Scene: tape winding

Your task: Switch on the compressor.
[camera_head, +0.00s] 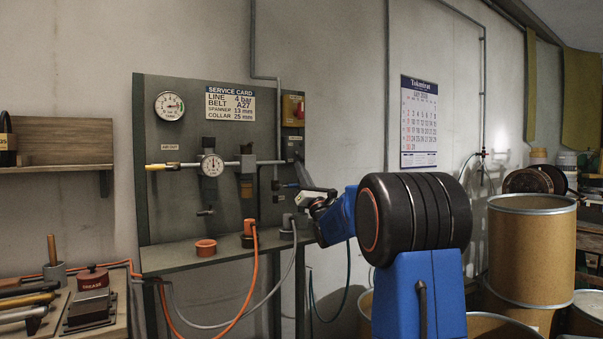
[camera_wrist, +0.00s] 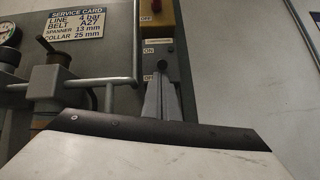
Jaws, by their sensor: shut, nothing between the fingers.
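A grey switch plate (camera_wrist: 168,46) with a dark round-ended lever or knob (camera_wrist: 158,66) sits on the panel between an ON label above and an OFF label below. In the head view the switch plate (camera_head: 291,146) is partly behind my fingers. My gripper (camera_wrist: 163,84) is shut and empty, its tips pointing up just below the knob; I cannot tell whether they touch it. In the head view my gripper (camera_head: 299,160) reaches the panel's right edge from the lower right. A yellow box (camera_head: 293,110) with a red part is above the switch; it also shows in the wrist view (camera_wrist: 158,18). The compressor itself is not identifiable.
A ledge (camera_head: 220,257) below carries an orange collar (camera_head: 206,247) and hose fittings.

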